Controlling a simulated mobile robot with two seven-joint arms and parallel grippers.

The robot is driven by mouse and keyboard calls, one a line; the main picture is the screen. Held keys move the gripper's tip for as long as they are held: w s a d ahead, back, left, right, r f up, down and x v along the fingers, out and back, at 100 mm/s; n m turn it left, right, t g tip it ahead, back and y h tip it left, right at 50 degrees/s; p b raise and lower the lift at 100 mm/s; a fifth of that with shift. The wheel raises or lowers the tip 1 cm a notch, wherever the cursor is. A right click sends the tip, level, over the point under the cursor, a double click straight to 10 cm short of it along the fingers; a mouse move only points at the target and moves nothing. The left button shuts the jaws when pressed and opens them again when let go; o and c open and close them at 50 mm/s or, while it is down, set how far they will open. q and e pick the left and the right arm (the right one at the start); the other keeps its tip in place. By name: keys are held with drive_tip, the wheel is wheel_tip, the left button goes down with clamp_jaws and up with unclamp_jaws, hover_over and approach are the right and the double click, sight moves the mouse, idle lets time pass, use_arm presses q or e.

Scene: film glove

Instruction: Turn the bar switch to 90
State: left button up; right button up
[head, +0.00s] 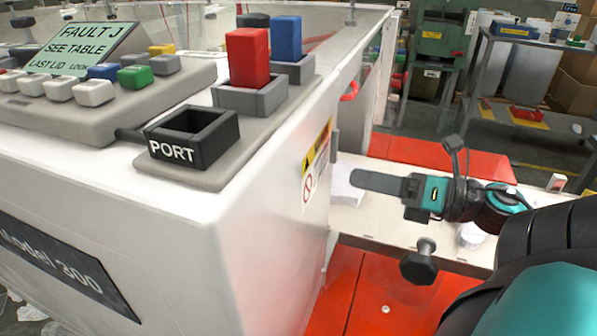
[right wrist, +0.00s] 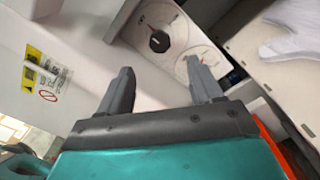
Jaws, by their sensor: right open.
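My right gripper (head: 355,181) reaches in from the right beside the white machine's side wall, its fingers pointing left. In the right wrist view the two grey fingers (right wrist: 160,66) are apart with nothing between them. Beyond them is a pale round dial (right wrist: 162,38) with a dark round hub (right wrist: 160,41). A second pale dial (right wrist: 204,62) is partly hidden behind the right finger. I cannot make out which of these carries the bar switch, nor read any mark. The dials do not show in the head view. My left gripper is not in view.
The white machine (head: 265,215) fills the left, with a port box (head: 190,140), red block (head: 247,57) and blue block (head: 286,38) on top. A dark knob (head: 418,265) stands below my gripper. A white glove-like shape (right wrist: 290,38) lies at the wrist view's upper right.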

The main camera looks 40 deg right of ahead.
drive_tip(key=x, duration=1.2)
drive_tip(key=c, duration=1.1)
